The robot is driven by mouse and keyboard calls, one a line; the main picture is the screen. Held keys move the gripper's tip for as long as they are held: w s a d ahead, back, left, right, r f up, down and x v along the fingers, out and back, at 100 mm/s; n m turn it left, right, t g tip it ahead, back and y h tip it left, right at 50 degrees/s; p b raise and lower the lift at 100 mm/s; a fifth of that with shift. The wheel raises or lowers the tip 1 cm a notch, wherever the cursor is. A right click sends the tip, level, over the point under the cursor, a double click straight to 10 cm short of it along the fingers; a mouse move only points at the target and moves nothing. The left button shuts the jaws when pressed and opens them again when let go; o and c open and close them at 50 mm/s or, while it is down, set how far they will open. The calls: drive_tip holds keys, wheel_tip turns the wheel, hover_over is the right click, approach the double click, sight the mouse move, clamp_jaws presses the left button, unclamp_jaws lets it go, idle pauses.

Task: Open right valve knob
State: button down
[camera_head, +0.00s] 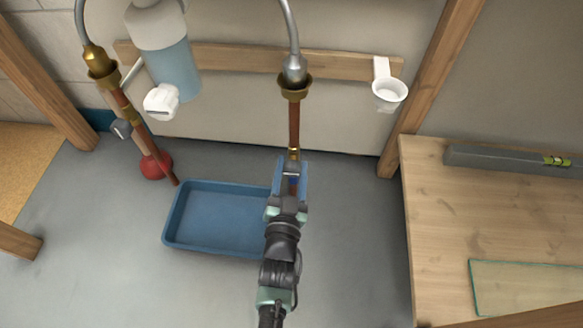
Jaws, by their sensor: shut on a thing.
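The right copper pipe (294,125) runs down from a brass fitting (295,90) on the wall, with a brass valve body (293,153) at its lower end. My gripper (291,172) is at this valve, reaching up from the bottom of the picture. Its jaws are shut on the right valve knob, which is mostly hidden by the gripper. How far the knob is turned cannot be seen. The left copper pipe (137,126) leans at the left, with a grey handle (122,129) beside it.
A blue tray (172,225) lies on the floor left of my gripper. A red rounded thing (156,165) sits by the left pipe. A bottle (170,65) and a white cup holder (389,92) are at the wall rail. A wooden table (440,215) stands right.

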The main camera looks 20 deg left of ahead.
drive_tip(key=n+p, duration=0.1)
drive_tip(key=n, duration=0.3)
drive_tip(key=n+p, duration=0.1)
drive_tip(key=n, duration=0.8)
drive_tip(key=shift+a+f, duration=0.1)
drive_tip(key=shift+s+n, duration=0.1)
drive_tip(key=shift+n, duration=1.8)
drive_tip(key=shift+c, duration=1.5)
unclamp_jaws()
